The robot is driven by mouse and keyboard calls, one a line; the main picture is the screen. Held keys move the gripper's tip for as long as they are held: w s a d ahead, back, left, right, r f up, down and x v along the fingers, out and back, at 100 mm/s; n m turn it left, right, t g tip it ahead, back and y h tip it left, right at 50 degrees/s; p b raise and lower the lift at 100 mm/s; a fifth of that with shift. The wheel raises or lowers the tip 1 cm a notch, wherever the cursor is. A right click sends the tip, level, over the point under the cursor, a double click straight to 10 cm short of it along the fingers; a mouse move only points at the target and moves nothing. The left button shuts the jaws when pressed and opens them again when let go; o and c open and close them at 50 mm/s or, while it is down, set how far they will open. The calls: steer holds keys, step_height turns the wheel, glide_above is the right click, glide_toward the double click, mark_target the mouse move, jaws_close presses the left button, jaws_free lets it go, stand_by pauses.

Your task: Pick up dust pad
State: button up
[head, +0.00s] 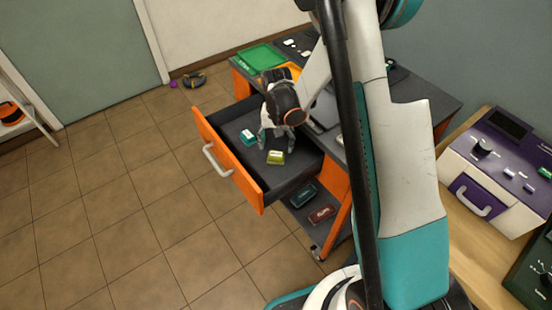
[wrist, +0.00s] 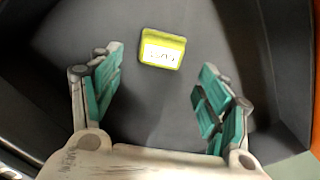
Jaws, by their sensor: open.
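The dust pad is a small yellow-green block (head: 275,157) lying on the dark floor of an open orange drawer (head: 228,163). In the wrist view the pad (wrist: 162,49) has a white label, upside down, that seems to read "DUST". My gripper (head: 274,140) is inside the drawer area, pointing down, just behind the pad in the head view. In the wrist view its teal-padded fingers (wrist: 161,66) are spread wide, with the pad just past and between the tips. Nothing is held.
A teal block (head: 248,137) lies in the drawer to the left of my gripper. The drawer walls stand close around. A green tray (head: 260,57) is on the cart top. Dark teal and red items (head: 320,214) lie on a lower shelf.

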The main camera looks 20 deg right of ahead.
mark_target(277, 152)
steer(key=f+b, duration=0.1)
steer(key=f, duration=0.2)
steer(key=f+b, duration=0.1)
steer(key=f, duration=0.1)
steer(key=shift+w+f+b, duration=0.1)
steer(key=shift+w+b, duration=0.15)
steer(key=shift+b, duration=0.1)
steer(key=shift+c, duration=0.2)
steer(key=c, duration=1.1)
step_height(277, 152, up, 20)
steer(key=p, duration=0.7)
